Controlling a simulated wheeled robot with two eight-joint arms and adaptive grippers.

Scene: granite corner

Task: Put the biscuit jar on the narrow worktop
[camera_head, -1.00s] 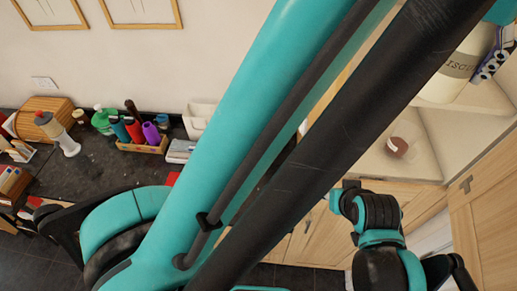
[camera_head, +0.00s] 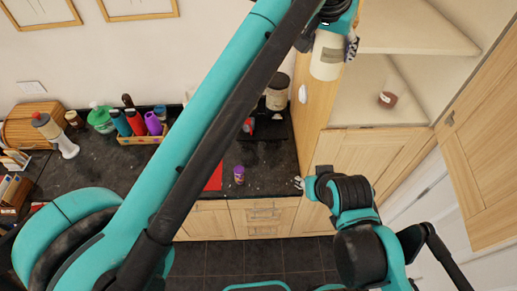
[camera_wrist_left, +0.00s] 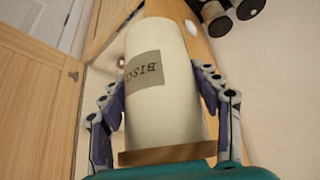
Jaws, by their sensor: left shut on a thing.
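The biscuit jar (camera_head: 326,56) is a cream cylinder with a grey-brown label, at the top of the head view beside the open tall cabinet. In the left wrist view the jar (camera_wrist_left: 158,110) shows its "BISC" lettering upside down and a wooden lid near my palm. My left gripper (camera_wrist_left: 165,100) is shut on it, with a finger on each side; the jar hangs in the air. The dark granite worktop (camera_head: 265,160) runs along the wall below it.
A large canister (camera_head: 277,93), a small purple-topped jar (camera_head: 239,175) and a red item (camera_head: 215,178) are on the worktop. The cabinet (camera_head: 375,75) holds a small brown jar (camera_head: 387,99); its door (camera_head: 485,150) stands open. Bottles in a tray (camera_head: 142,138) stand farther left.

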